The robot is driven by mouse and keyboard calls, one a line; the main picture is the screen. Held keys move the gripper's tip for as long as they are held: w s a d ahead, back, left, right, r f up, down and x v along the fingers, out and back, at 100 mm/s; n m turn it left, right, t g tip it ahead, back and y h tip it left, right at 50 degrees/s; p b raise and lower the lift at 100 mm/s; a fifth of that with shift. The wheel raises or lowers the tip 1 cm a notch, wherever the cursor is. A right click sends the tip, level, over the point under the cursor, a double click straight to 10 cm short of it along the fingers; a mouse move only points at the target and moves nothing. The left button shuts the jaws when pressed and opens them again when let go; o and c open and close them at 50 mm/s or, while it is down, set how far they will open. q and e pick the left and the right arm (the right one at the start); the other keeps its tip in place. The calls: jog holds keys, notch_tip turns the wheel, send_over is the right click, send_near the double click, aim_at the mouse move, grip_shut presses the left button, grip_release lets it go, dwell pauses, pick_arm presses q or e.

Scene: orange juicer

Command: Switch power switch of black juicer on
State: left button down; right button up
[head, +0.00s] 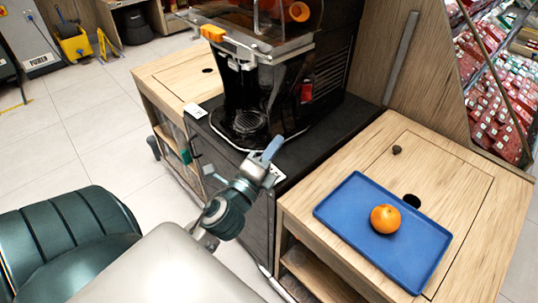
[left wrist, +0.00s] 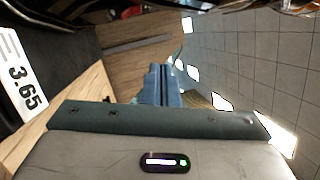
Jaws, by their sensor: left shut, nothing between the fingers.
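The black juicer (head: 335,75) stands on a dark base at the top middle of the head view, with a clear front cover and oranges inside. A small red patch (head: 307,91) shows on its dark side. I cannot make out for certain which part is the power switch. My left gripper (head: 271,150) is in front of the juicer, by the front edge of its base, with blue fingers together and nothing between them. The left wrist view shows the same shut fingers (left wrist: 162,85). My right gripper is not in view.
A blue tray (head: 345,210) with an orange (head: 385,219) lies on the wooden counter (head: 470,190) at right. A 3.65 price label (left wrist: 22,80) shows in the left wrist view. Tiled floor (head: 90,130) is open at left.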

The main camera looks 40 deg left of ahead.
pick_arm(q)
jog(key=shift+s+d, duration=0.1)
jog(key=shift+s, duration=1)
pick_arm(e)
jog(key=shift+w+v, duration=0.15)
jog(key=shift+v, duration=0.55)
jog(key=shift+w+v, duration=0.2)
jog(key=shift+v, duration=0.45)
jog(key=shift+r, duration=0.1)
